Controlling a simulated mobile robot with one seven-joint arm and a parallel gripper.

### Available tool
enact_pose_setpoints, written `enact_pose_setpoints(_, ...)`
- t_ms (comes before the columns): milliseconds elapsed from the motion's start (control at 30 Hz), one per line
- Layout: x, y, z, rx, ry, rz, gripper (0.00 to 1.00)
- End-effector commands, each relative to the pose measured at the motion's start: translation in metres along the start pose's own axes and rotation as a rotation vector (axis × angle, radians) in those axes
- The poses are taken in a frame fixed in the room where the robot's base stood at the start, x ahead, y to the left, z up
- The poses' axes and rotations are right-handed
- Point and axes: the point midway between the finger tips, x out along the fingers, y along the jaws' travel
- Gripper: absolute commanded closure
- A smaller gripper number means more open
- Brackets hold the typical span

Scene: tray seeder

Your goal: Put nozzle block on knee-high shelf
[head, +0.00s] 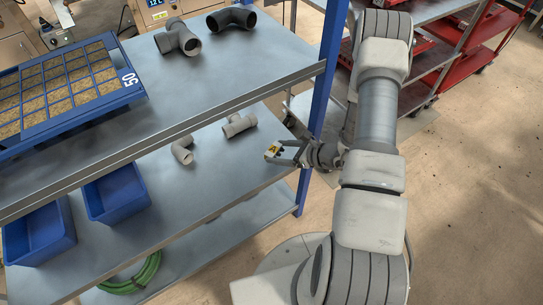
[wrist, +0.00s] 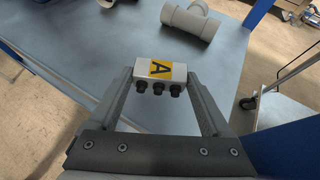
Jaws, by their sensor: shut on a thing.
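The nozzle block (wrist: 160,74) is a small white block with a yellow label marked "A" and a row of black nozzles. My gripper (wrist: 160,82) is shut on it, a finger at each end. In the head view the block (head: 272,151) and my gripper (head: 283,152) are at the right end of the rack's middle shelf (head: 222,171), below the top shelf. In the wrist view the shelf surface (wrist: 110,50) lies behind and under the block. I cannot tell whether the block touches it.
Grey pipe fittings stand on the middle shelf, an elbow (head: 182,150) and a tee (head: 239,125), with blue bins (head: 116,193) farther left. The blue post (head: 325,75) is close to my arm. A green hose (head: 133,278) lies on the bottom shelf.

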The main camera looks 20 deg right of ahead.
Motion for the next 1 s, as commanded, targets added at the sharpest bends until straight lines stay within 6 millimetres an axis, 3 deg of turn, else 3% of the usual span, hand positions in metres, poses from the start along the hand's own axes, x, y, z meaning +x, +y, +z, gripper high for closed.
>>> enact_pose_setpoints(333, 0.029, 0.000, 0.015, -0.003, -0.002, 0.001, 0.90)
enact_pose_setpoints(500, 0.042, 0.000, -0.016, 0.002, 0.001, 0.000, 0.90)
enact_pose_setpoints(933, 0.044, -0.001, -0.021, 0.001, 0.000, -0.001, 0.90)
enact_pose_setpoints(967, 0.044, -0.001, -0.020, 0.001, 0.001, -0.001, 0.14)
enact_pose_setpoints(1000, 0.043, -0.001, -0.020, 0.001, 0.001, -0.001, 0.07)
